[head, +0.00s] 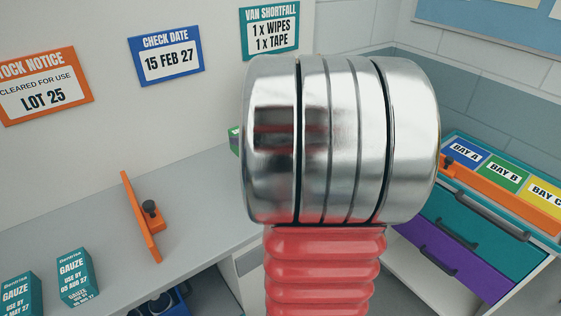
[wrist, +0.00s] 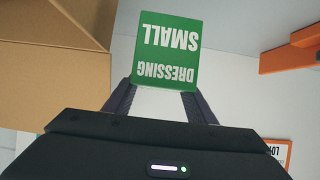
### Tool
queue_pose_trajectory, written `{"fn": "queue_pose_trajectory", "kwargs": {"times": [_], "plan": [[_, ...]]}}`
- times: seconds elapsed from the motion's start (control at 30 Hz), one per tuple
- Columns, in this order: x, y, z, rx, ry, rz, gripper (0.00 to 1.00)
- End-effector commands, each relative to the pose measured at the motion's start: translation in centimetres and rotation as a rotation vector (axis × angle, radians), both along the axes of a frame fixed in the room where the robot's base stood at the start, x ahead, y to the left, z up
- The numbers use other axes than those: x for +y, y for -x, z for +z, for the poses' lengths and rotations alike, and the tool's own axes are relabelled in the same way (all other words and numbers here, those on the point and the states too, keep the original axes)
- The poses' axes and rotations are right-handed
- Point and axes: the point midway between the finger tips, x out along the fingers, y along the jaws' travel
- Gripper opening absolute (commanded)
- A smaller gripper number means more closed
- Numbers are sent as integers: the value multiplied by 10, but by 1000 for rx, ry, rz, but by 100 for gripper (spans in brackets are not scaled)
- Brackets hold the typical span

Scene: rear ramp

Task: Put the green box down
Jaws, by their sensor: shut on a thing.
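The green box (wrist: 167,45) shows in the wrist view with white "DRESSING SMALL" lettering, upside down in the picture. My gripper (wrist: 160,94) is shut on it, with one dark finger at each side of its near end. In the head view, only a small green sliver (head: 234,140) shows at the left edge of my arm; it appears to be part of the box. My arm hides the gripper there. I cannot tell how far the box is from a surface beneath it.
An open cardboard box (wrist: 60,75) is close on the left in the wrist view. The grey counter (head: 195,225) holds two gauze boxes (head: 75,275) and an orange bracket (head: 140,215). A drawer unit (head: 470,235) with labelled bays stands at right. Bare counter lies right of the bracket.

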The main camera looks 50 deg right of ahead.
Motion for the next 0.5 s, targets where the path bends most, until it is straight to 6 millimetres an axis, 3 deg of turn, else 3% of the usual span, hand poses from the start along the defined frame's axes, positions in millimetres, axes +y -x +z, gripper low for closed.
{"fn": "queue_pose_trajectory", "kwargs": {"times": [0.23, 0.5], "plan": [[-1, 0, -5, -1, -2, -1, 22], [-1, 1, -40, 1, -4, -1, 22]]}}
